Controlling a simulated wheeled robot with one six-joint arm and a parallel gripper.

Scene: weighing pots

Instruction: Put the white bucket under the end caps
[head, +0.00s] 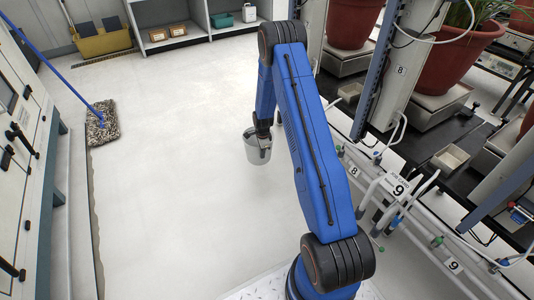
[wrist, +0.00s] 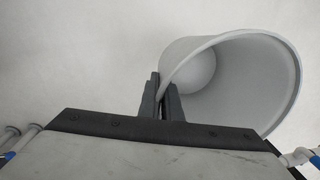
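The white bucket (head: 255,152) hangs from my gripper (head: 263,138) over the open floor in the head view. In the wrist view the bucket (wrist: 240,85) is tipped toward the camera, its inside visible and seemingly empty. The two dark fingers (wrist: 162,100) are closed with the bucket's rim and wall between them. Small green pieces (head: 437,241) show on the white pipes along the bench at right. I cannot tell whether these are the end caps.
A bench with red pots (head: 440,38) on scales and the white pipe rail with a number 9 sign (head: 398,190) stand at right. A mop head (head: 102,122) lies on the left, beside cabinets. The floor (head: 190,200) between is clear.

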